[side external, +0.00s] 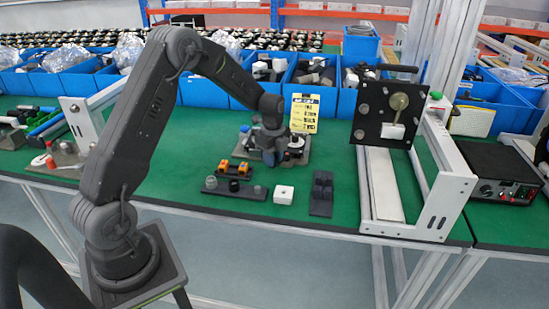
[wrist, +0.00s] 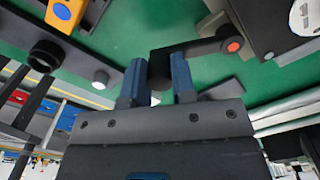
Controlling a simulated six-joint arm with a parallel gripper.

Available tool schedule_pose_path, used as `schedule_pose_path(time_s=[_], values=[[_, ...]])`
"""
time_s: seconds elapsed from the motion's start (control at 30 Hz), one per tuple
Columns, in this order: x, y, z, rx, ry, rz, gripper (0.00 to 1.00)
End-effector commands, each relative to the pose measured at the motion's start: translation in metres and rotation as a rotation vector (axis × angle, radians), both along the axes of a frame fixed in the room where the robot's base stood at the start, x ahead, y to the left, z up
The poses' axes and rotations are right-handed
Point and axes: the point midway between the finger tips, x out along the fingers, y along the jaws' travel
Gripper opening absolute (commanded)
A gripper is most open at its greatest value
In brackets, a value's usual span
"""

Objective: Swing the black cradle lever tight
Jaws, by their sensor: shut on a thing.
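In the wrist view, the black cradle lever (wrist: 203,46) reaches from a pivot with an orange-red cap at the right to a knob between my blue fingertips. My gripper (wrist: 159,80) is shut on the knob end of the lever, one finger on each side. In the side external view, my gripper (side external: 268,157) is low over the fixture at the middle of the green table, and it hides the lever there. Part of the cradle fixture (side external: 296,158) shows behind and to the right of my gripper.
An orange-and-black part (side external: 233,169) and a dark rail with posts (side external: 236,188) lie in front of my gripper. A white block (side external: 284,194) and a dark stand (side external: 321,194) are to the right. A framed black plate (side external: 390,115) stands farther right. Blue bins (side external: 270,97) line the back.

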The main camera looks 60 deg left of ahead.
Motion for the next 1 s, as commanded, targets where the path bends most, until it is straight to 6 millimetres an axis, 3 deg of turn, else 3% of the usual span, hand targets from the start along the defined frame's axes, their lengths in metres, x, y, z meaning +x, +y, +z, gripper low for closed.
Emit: schedule_pose_path(time_s=[0.4,0.43,0.67,1.0], values=[[-0.0001,0.0015,0.0011,0.001,-0.001,-0.009,0.00],[-0.0001,0.0015,0.0012,0.002,-0.001,-0.009,0.26],[0.0000,0.0010,0.0006,0.001,-0.001,-0.008,0.48],[0.0004,0.0009,0.0051,0.001,-0.002,-0.007,0.50]])
